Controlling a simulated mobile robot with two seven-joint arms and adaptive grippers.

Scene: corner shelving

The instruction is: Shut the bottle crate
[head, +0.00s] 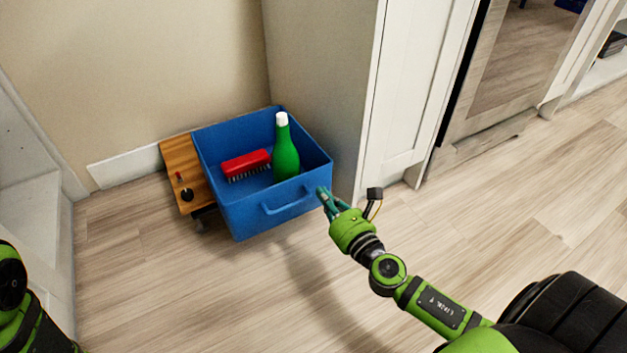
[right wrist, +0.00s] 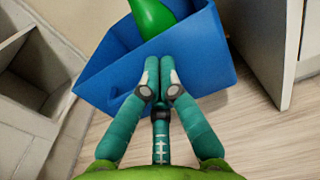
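The blue bottle crate (head: 255,213) is an open-topped drawer-like box in the corner, with a handle (head: 290,203) on its front wall. A green bottle with a white cap (head: 285,153) stands inside it, beside a red brush (head: 246,163). My right gripper (head: 325,193) is at the right end of the crate's front wall. In the right wrist view the crate (right wrist: 190,52) lies just ahead of the fingers, which are together with nothing seen between them. Whether they touch the wall is not clear. My left arm shows at the lower left; its gripper is out of view.
A wooden board (head: 186,172) with small items sits left of the crate. A white cabinet (head: 405,95) stands close on the right, and a pale shelf unit (head: 35,185) is at the left. The floor (head: 190,290) in front is clear.

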